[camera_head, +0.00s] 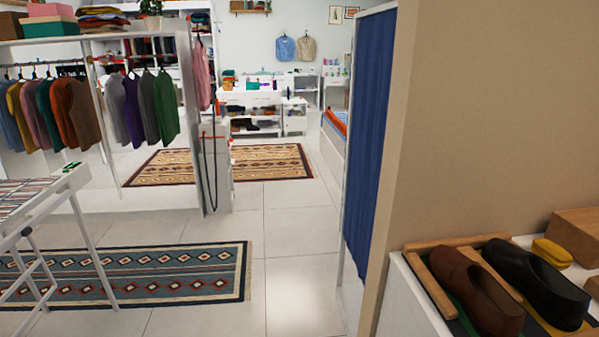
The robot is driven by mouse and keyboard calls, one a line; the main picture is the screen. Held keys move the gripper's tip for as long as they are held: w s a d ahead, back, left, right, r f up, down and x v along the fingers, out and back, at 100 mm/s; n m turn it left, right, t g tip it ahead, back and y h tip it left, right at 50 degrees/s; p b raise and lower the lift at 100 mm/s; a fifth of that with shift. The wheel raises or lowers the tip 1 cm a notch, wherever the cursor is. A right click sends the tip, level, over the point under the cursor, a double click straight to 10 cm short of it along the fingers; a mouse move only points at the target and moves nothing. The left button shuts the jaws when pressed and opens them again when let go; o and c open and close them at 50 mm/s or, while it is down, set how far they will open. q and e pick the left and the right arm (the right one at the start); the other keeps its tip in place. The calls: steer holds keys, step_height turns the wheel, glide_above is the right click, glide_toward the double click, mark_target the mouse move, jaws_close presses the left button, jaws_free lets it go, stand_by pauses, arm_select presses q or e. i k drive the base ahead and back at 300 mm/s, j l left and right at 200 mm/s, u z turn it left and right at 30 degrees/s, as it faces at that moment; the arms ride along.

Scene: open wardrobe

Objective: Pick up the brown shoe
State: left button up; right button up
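The brown shoe (476,292) lies in a wooden-framed tray (427,282) on a white surface at the lower right of the head view. Its opening is toward the back and its toe points to the front right. A black shoe (538,284) lies just right of it, lengthwise beside it. Neither of my grippers shows in this view.
A yellow object (552,253) and a wooden box (580,232) sit behind the shoes. Open tiled floor (295,285) and a patterned rug (180,274) lie further left.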

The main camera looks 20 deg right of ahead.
mark_target(492, 311)
steer(key=i+j+z, duration=0.1)
steer(key=z, duration=0.3)
steer(key=i+j+z, duration=0.15)
steer(key=z, duration=0.25)
steer(key=i+j+z, duration=0.15)
steer(key=z, duration=0.2)
